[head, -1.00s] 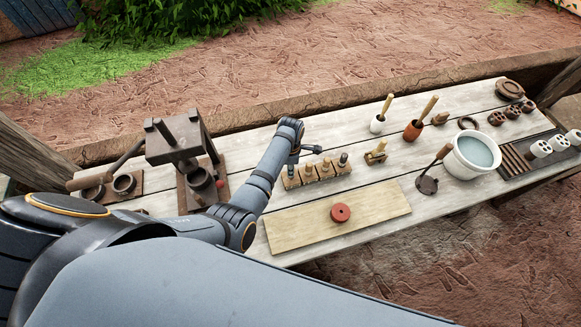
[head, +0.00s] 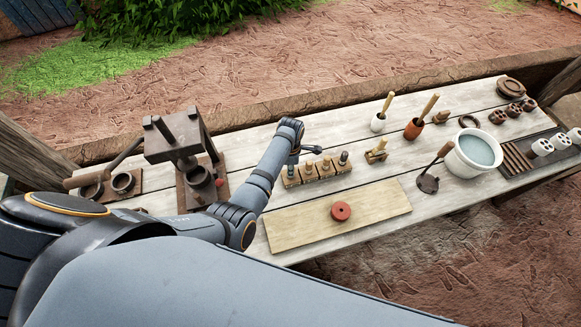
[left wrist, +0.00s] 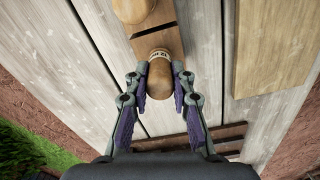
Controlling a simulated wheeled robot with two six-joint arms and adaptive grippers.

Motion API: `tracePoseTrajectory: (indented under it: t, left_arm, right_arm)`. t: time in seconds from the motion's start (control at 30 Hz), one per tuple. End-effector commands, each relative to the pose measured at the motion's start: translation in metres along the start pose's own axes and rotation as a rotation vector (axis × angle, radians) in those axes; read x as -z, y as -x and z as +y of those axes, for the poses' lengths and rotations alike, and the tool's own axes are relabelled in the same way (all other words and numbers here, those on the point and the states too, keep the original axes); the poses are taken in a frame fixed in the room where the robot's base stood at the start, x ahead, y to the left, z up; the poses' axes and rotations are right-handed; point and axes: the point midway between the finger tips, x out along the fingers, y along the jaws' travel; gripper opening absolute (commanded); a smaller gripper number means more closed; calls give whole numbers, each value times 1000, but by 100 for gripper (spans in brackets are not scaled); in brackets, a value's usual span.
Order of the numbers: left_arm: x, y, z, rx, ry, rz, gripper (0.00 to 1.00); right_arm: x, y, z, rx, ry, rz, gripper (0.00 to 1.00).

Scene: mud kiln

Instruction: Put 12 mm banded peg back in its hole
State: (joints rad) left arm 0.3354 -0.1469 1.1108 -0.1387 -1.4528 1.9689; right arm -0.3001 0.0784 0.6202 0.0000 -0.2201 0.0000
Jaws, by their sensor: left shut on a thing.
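My left gripper (left wrist: 159,82) is shut on a wooden peg (left wrist: 159,74) with a rounded top and a pale, marked band, seen from above in the left wrist view. The peg is at the near end of a wooden peg block (left wrist: 168,41) there. I cannot tell whether it sits fully in its hole or just above it. In the head view my left gripper (head: 294,158) reaches down at the left end of the block (head: 318,175), where several pegs stand in a row. Its fingertips are partly hidden by the wrist. My right gripper is not in view.
A pale board (head: 300,228) with a red disc (head: 341,210) lies in front of the block. A dark press (head: 185,150) stands left. A small wooden stand (head: 376,152), a dark tool (head: 428,182) and a white bucket (head: 452,165) are to the right.

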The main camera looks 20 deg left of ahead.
Motion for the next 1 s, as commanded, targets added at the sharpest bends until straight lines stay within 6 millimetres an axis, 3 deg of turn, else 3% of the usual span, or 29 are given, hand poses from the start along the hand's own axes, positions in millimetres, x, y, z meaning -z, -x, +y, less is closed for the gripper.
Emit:
tracePoseTrajectory:
  t: [0.67, 0.7, 0.87, 1.0]
  left_arm:
    - [0, -8, 0, -1, 0, 0, 0]
    - [0, -8, 0, -1, 0, 0, 29]
    - [0, -8, 0, -1, 0, 0, 50]
    - [0, -8, 0, -1, 0, 0, 50]
  right_arm:
    - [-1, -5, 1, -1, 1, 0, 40]
    - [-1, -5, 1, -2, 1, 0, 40]
    - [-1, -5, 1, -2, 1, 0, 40]
    - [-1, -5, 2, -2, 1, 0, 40]
